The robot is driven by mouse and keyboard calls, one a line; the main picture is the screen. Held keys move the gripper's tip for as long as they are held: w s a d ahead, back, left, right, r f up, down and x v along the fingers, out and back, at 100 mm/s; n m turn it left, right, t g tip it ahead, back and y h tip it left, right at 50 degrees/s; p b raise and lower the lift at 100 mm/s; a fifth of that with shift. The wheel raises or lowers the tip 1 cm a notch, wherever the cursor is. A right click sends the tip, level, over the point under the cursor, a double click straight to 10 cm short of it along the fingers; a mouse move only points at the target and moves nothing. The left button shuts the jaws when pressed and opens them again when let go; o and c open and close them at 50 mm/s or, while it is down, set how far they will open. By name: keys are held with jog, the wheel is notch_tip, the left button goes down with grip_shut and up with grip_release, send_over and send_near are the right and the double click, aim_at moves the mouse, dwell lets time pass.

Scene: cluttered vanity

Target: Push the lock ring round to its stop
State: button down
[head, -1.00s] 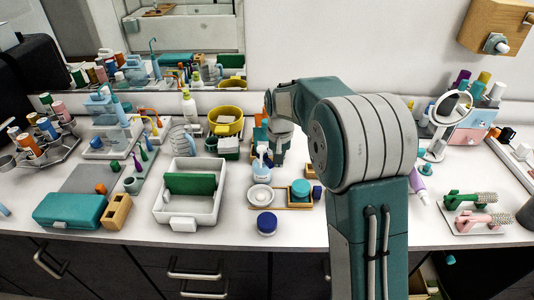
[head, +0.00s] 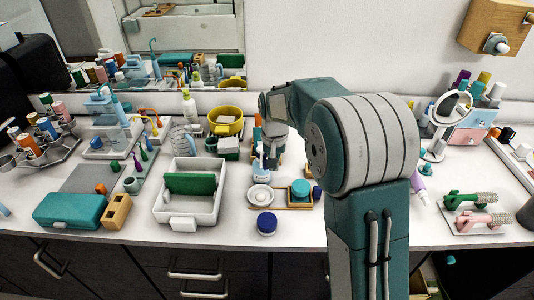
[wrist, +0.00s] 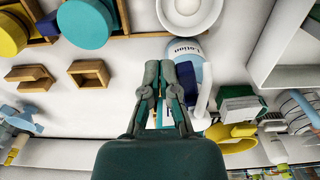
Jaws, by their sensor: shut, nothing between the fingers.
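The lotion bottle (head: 261,170), pale blue and white with a pump top, stands upright behind a small white dish near the counter's middle. In the wrist view the bottle (wrist: 188,50) shows its "Lotion" label, with a white curved spout beside my fingers. My gripper (wrist: 164,70) is shut and empty, its fingertips at the bottle's top and overlapping it in this view. I cannot tell whether they touch. The lock ring is not clearly visible; my fingers cover part of the pump.
A wooden tray (head: 283,206) with a teal-lidded jar (head: 300,188) and the white dish (head: 260,194) lies in front of the bottle. A blue-lidded jar (head: 266,223) stands nearer the edge. A white bin (head: 205,213) is left; a yellow bowl (head: 225,129) is behind left.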

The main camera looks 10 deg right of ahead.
jog(key=shift+a, duration=0.1)
dwell(0.3)
jog(key=shift+s+a, duration=0.15)
jog(key=shift+a, duration=0.15)
jog(key=shift+d, duration=0.1)
jog(key=shift+w+d, duration=0.35)
jog(key=shift+d, duration=0.25)
jog(key=shift+r, duration=0.15)
notch_tip(320, 180, up, 7)
dwell(1.0)
dwell(0.4)
